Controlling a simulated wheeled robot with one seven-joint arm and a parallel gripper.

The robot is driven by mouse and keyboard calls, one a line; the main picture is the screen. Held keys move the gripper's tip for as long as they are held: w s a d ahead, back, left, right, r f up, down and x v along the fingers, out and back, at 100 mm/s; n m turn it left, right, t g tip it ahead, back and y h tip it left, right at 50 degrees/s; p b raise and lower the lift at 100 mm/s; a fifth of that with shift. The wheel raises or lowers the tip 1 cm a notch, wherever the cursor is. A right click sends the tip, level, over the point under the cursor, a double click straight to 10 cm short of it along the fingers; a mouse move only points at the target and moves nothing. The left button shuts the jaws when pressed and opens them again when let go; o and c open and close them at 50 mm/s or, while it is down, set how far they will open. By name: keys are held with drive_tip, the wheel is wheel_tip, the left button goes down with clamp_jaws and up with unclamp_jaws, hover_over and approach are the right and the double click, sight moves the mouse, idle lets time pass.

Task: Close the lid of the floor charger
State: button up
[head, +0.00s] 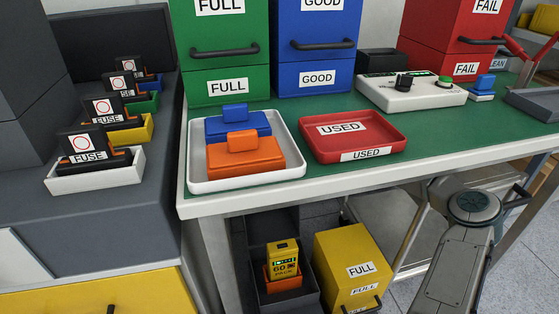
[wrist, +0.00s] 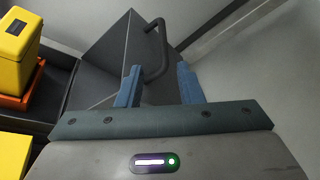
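The floor charger (head: 297,298) is a dark grey box under the workbench. A yellow battery (head: 284,262) marked 60 stands in its orange cradle (head: 285,284). In the wrist view the battery (wrist: 18,48) and cradle are at the left edge. The charger's grey lid (wrist: 118,45) stands raised, with a dark bar handle (wrist: 158,50) on it. My gripper (wrist: 158,86) has its two blue fingers apart, one on each side of the handle's lower part. Contact with the handle cannot be told. In the head view my gripper is hidden.
A yellow FULL box (head: 354,262) stands right of the charger. The green-topped workbench (head: 330,183) is above, with a white tray (head: 246,185) and a red USED tray (head: 352,137). A dark counter with several fuses is at left. A pale wall is close beside the lid.

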drive_tip(key=b+x, duration=0.1)
drive_tip(key=x, duration=0.1)
drive_tip(key=b+x, duration=0.1)
drive_tip(key=x, duration=0.1)
drive_tip(key=b+x, duration=0.1)
drive_tip(key=x, duration=0.1)
drive_tip(key=shift+w+a+f, duration=0.1)
drive_tip(key=shift+w+a, duration=0.05)
drive_tip(key=shift+w, duration=0.15)
drive_tip(key=shift+w+a+b, duration=0.1)
drive_tip(key=shift+a+b, duration=0.2)
drive_tip(key=shift+a, duration=0.3)
clamp_jaws()
